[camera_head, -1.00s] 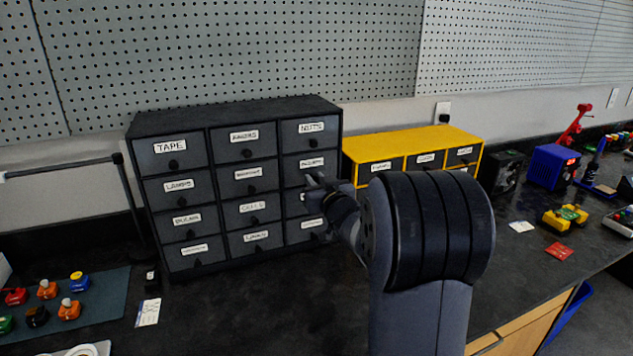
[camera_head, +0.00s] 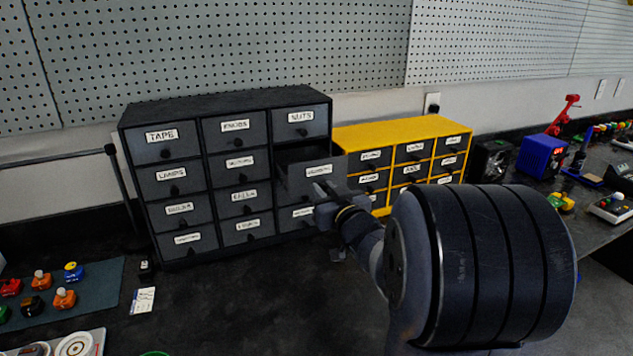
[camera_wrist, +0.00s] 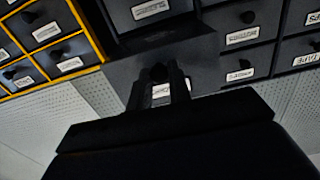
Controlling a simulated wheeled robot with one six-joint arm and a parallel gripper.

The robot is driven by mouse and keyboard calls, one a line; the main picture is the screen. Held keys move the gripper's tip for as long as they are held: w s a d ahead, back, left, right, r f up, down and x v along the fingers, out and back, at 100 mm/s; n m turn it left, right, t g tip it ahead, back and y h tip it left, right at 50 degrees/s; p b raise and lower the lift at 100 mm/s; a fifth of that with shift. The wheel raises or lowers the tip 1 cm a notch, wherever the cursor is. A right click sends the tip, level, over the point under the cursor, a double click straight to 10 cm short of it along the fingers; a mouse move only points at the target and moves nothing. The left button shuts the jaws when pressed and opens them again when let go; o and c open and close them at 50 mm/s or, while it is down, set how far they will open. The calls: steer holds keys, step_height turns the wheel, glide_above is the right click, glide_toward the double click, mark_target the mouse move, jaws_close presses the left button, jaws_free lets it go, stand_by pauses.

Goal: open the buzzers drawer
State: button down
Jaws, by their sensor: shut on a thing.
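The dark cabinet (camera_head: 222,100) stands against the wall with rows of labelled drawers. The right-column, second-row drawer (camera_head: 300,175) stands partly pulled out; its label is too blurred to read surely. My gripper (camera_head: 326,190) is at this drawer's front, with its fingers shut on the knob. In the wrist view, which looks upside down, the pulled-out drawer front (camera_wrist: 128,72) lies across the middle. There the fingers of my gripper (camera_wrist: 160,88) close around the dark knob (camera_wrist: 158,72). The drawer's inside is mostly hidden.
A yellow cabinet (camera_head: 395,130) with small drawers stands close on the right. A blue mat (camera_head: 95,285) with coloured buttons lies at the left. The counter in front of the dark cabinet (camera_head: 240,300) is mostly clear, apart from a white card (camera_head: 142,300).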

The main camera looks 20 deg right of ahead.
steer(key=shift+s, duration=0.65)
steer(key=c, duration=1.3)
jaws_free()
steer(key=s, duration=1)
steer(key=shift+s+p, duration=0.35)
steer(key=shift+s, duration=0.05)
steer(key=shift+w, duration=0.15)
steer(key=w, duration=1.1)
steer(key=shift+b, duration=0.35)
